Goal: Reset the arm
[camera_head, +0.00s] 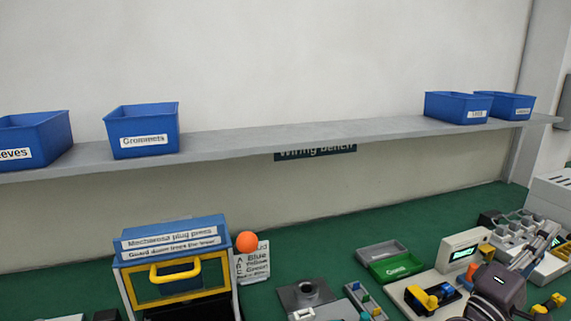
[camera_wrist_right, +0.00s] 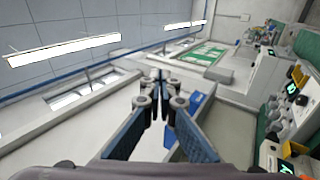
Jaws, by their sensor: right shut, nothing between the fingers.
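My right gripper (camera_head: 549,231) shows at the lower right of the head view, raised in front of the bench equipment and pointing up and to the right. In the right wrist view the two fingers of my right gripper (camera_wrist_right: 161,76) come together at the tips, with nothing between them. My left gripper is not in view.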

